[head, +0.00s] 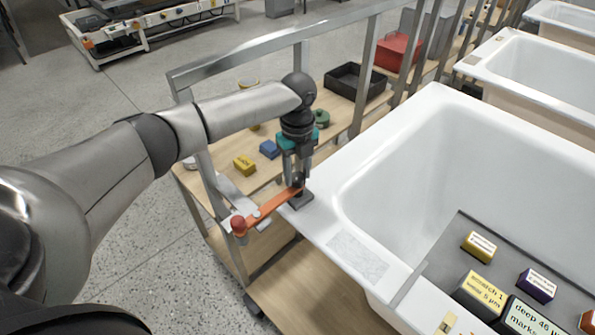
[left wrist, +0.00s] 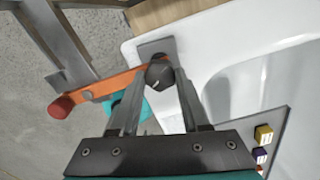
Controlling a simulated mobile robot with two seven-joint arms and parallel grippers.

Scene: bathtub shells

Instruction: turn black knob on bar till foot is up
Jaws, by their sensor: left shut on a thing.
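An orange bar (head: 268,206) with a red ball end (head: 239,226) reaches from a metal frame post to the rim of the white bathtub (head: 318,222). The black knob (left wrist: 160,73) sits on the bar's tub end. A dark grey foot (head: 301,201) is under that end, at the tub rim; it also shows as a plate in the left wrist view (left wrist: 152,48). I cannot tell if it touches the rim. My left gripper (head: 298,180) points down, shut on the knob, one finger on each side; it also shows in the left wrist view (left wrist: 160,78).
A metal rail (head: 270,43) runs behind the bar. A wooden shelf beyond holds a yellow block (head: 244,165), a blue block (head: 269,149), a black tray (head: 355,82) and a red bin (head: 397,51). A grey board (head: 437,262) with several labelled blocks lies across the tub.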

